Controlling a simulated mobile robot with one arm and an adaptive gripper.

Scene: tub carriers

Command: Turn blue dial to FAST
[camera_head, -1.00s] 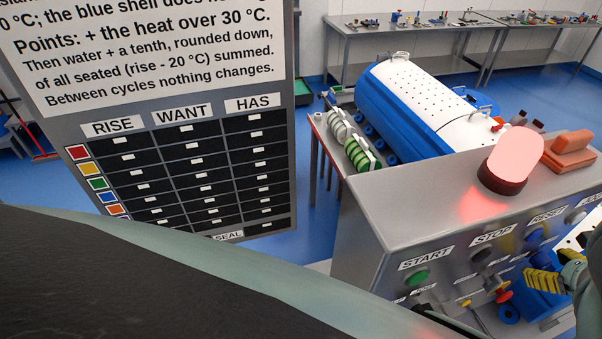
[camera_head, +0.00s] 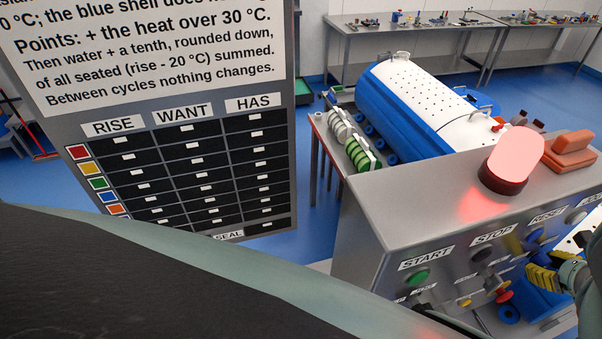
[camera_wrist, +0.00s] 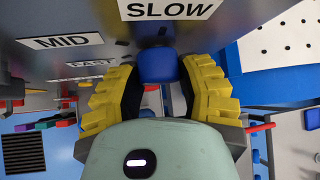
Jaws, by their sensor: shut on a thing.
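The blue dial (camera_wrist: 157,65) sits on the grey panel face in the wrist view, between the two yellow-and-black fingers of my gripper (camera_wrist: 158,75). My gripper is shut on it, with one finger on each side. I cannot tell which label the dial points to. In the head view my gripper (camera_head: 545,279) is at the right edge, against the panel front, and largely hides the dial.
The panel (camera_head: 360,235) carries a green START button (camera_head: 415,277), a STOP label (camera_head: 492,238), a blue knob (camera_head: 535,237) near RESET and a red knob (camera_head: 503,296). A glowing red lamp (camera_head: 512,158) stands on top. A blue-and-white tank (camera_head: 430,105) stands behind.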

